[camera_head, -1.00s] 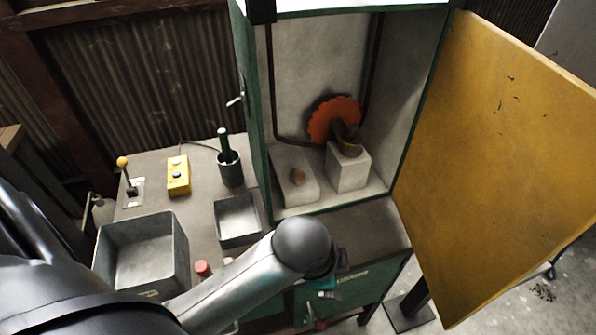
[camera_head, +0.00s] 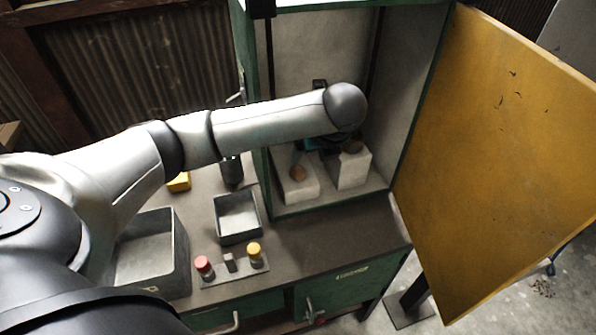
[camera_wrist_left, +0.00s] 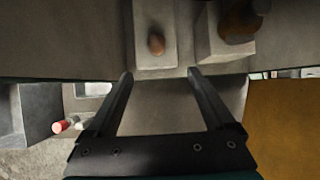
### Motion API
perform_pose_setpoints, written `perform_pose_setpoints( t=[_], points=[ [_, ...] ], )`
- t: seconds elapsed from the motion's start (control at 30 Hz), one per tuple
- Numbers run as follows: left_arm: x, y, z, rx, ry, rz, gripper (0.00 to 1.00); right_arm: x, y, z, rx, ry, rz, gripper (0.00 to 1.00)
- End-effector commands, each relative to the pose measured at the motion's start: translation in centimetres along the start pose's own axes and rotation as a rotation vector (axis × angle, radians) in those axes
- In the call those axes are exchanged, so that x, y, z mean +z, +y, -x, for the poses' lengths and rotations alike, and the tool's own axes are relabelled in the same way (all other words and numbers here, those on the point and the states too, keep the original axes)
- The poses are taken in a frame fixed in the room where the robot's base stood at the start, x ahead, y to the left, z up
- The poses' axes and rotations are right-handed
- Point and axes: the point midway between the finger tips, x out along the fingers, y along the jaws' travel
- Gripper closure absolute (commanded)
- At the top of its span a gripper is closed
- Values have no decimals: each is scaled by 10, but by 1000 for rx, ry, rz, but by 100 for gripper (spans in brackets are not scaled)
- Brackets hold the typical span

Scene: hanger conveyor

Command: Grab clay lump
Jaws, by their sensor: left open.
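The clay lump, a small brown lump (camera_head: 298,173), sits on the left pale block (camera_head: 303,190) inside the open green cabinet. In the left wrist view the lump (camera_wrist_left: 156,44) lies just beyond the fingertips, roughly between their lines. My left gripper (camera_wrist_left: 160,75) is open and empty, with two dark fingers apart. In the head view my left arm reaches into the cabinet from the left, and most of the gripper is hidden behind the forearm. A finger shows close above the lump. My right gripper is not in view.
A second pale block (camera_head: 352,171) with a darker brown piece (camera_wrist_left: 238,20) stands to the right. The yellow door (camera_head: 500,150) is swung open at the right. Grey trays (camera_head: 238,219) and a button strip (camera_head: 230,266) are on the bench. The cabinet's front ledge is clear.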

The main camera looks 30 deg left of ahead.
Motion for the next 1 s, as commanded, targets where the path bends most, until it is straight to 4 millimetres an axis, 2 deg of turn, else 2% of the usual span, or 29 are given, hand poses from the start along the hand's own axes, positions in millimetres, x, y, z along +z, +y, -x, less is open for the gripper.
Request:
perform_pose_setpoints(
  t=[0.17, 0.43, 0.6, 0.77, 1.0],
  points=[
    [4, 2, -22, 11, -4, -14, 13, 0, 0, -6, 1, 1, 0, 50],
    [3, 2, -79, 9, -4, -11, 13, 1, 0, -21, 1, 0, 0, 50],
    [4, 2, -97, 6, -4, -11, 13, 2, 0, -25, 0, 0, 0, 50],
    [4, 3, -105, 6, -5, -11, 13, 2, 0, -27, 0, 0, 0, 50],
    [5, 8, -140, 6, -4, -10, 13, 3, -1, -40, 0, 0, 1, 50]
  ],
)
